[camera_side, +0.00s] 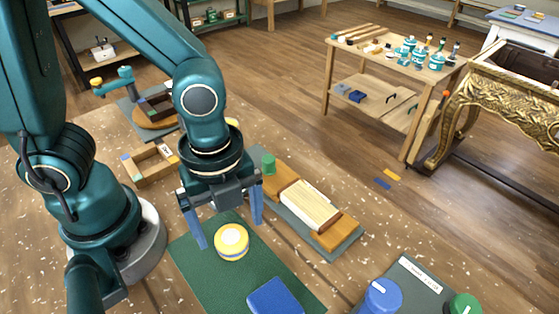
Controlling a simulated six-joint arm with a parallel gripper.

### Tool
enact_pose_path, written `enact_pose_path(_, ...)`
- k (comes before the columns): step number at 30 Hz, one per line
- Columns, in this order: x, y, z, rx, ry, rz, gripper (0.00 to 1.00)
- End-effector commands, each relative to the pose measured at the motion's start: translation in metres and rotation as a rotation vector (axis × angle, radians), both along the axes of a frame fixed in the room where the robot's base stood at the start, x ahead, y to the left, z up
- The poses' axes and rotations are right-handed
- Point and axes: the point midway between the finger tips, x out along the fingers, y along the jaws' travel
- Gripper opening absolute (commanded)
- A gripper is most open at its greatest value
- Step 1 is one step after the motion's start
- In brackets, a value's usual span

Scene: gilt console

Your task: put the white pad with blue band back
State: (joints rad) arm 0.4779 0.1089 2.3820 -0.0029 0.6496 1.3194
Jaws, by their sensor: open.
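A plain blue block (275,298) lies on the same mat at the front edge of the view. A small wooden tray (150,182) with a white label stands behind left of my gripper, and its inside is partly hidden.
A wooden holder (340,233) with a pale ribbed block (308,205) and a green cylinder (268,163) stand to the right. A grey panel with a blue knob (383,296) and a green knob (464,305) is at front right. A bench with bottles stands beyond.

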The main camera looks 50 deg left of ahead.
Motion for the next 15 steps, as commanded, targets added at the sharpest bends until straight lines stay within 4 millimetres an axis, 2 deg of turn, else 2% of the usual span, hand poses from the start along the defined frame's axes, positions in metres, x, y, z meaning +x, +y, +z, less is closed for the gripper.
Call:
enact_pose_path(3, 0.001, -0.001, 0.023, -0.005, -0.009, 0.0, 0.94)
enact_pose_path(9, 0.001, 0.0, 0.055, -0.004, -0.007, 0.0, 0.94)
enact_pose_path(15, 0.0, 0.0, 0.074, -0.002, -0.003, 0.0, 0.94)
